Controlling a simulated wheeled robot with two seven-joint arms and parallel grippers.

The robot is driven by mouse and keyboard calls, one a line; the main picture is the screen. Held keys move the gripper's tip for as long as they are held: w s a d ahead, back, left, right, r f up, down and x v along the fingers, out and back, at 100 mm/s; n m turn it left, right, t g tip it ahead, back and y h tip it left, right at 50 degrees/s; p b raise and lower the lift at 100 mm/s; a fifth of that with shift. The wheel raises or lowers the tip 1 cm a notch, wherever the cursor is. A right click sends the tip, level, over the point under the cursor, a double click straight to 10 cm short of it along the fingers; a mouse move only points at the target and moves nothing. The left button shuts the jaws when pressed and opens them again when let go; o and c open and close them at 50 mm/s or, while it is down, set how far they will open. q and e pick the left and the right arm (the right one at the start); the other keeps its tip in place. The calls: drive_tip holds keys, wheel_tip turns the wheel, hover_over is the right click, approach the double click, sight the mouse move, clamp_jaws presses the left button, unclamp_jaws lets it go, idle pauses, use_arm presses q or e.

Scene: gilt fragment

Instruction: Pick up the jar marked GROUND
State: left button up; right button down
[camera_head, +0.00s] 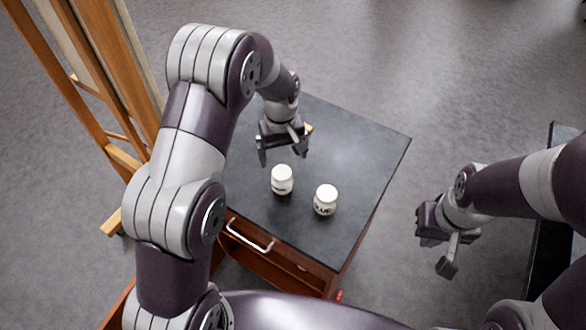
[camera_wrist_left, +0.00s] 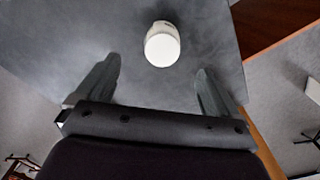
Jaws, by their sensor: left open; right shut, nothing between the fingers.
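Two white jars stand upright on the dark top of a small cabinet. The right jar (camera_head: 325,200) has dark lettering that seems to end in "LUE". The left jar (camera_head: 282,180) has a dark mark low on its side, too small to read; I cannot confirm that it says GROUND. My left gripper (camera_head: 283,152) is open and empty, just behind the left jar. In the left wrist view one white jar (camera_wrist_left: 162,48) shows beyond the open fingers, between their lines and apart from them. My right gripper (camera_head: 447,266) is shut and empty, off the cabinet's right side.
The cabinet top (camera_head: 350,150) is mostly clear. A small orange-yellow thing (camera_head: 309,128) shows partly behind my left gripper. The cabinet front has a white handle (camera_head: 249,236). A wooden easel (camera_head: 85,75) stands at the left. A dark surface (camera_head: 552,225) lies beyond my right arm.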

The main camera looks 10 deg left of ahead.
sight(283, 172)
use_arm(q)
drive_tip(key=f, duration=0.1)
drive_tip(key=a+f, duration=0.1)
drive_tip(key=s+f+p, duration=0.1)
drive_tip(key=shift+s+a+f, duration=0.1)
drive_tip(key=shift+a+f, duration=0.15)
drive_tip(key=f, duration=0.1)
drive_tip(key=d+f+p, duration=0.1)
drive_tip(key=w+f, duration=0.1)
drive_tip(key=shift+d+f, duration=0.2)
drive_tip(key=shift+f, duration=0.1)
wheel_tip(283, 172, down, 3)
drive_tip(key=shift+a+r+p, duration=0.1)
drive_tip(key=shift+a+p, duration=0.05)
drive_tip(key=shift+p, duration=0.45)
drive_tip(key=shift+a+f, duration=0.15)
drive_tip(key=shift+f, duration=0.3)
use_arm(e)
drive_tip(key=r, duration=0.2)
drive_tip(key=a+r, duration=0.1)
drive_tip(key=shift+s+r, duration=0.2)
drive_tip(key=shift+r, duration=0.15)
use_arm(q)
drive_tip(key=c, duration=0.4)
drive_tip(key=shift+d, duration=0.2)
drive_tip(key=c, duration=0.9)
drive_tip(key=shift+o, duration=0.2)
drive_tip(key=shift+a, duration=0.1)
use_arm(e)
drive_tip(key=shift+d, duration=0.1)
